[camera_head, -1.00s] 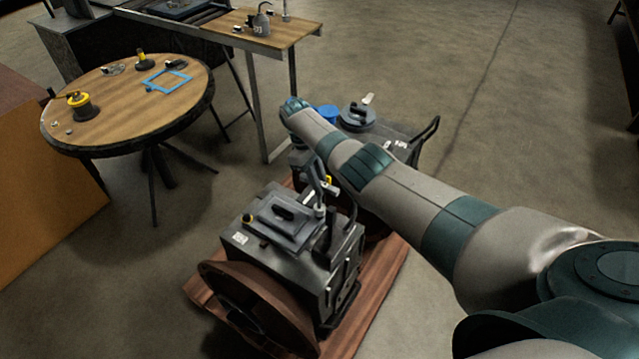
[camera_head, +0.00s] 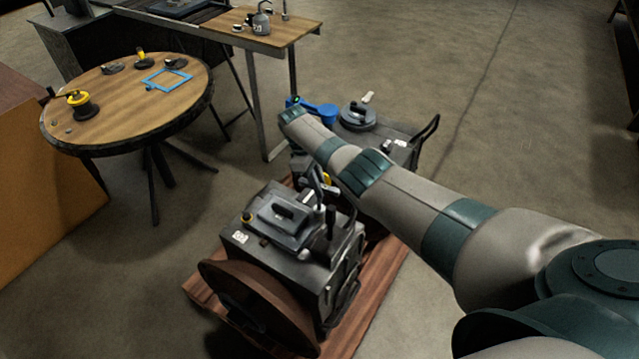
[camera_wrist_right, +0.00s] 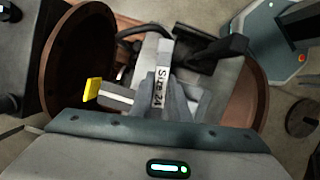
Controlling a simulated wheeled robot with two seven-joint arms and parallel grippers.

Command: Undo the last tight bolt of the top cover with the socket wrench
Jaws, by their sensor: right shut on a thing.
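The engine (camera_head: 250,250) stands on a reddish wooden pallet, with the grey top cover (camera_head: 270,228) on its upper face. My right gripper (camera_head: 318,184) is over the back right side of the engine, close to the cover, partly hidden by my arm. It is shut on the socket wrench, whose grey shaft marked "Size 24" (camera_wrist_right: 162,72) stands between the fingers in the right wrist view. The wrench's socket end and the bolt are too small or hidden to make out, so I cannot tell whether they touch. My left gripper is not in view.
A round table (camera_head: 125,112) at the left holds a blue frame gasket (camera_head: 167,79) and several small parts. A workbench (camera_head: 290,35) stands behind. A large brown flywheel (camera_head: 250,300) fronts the engine. Open floor lies to the right.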

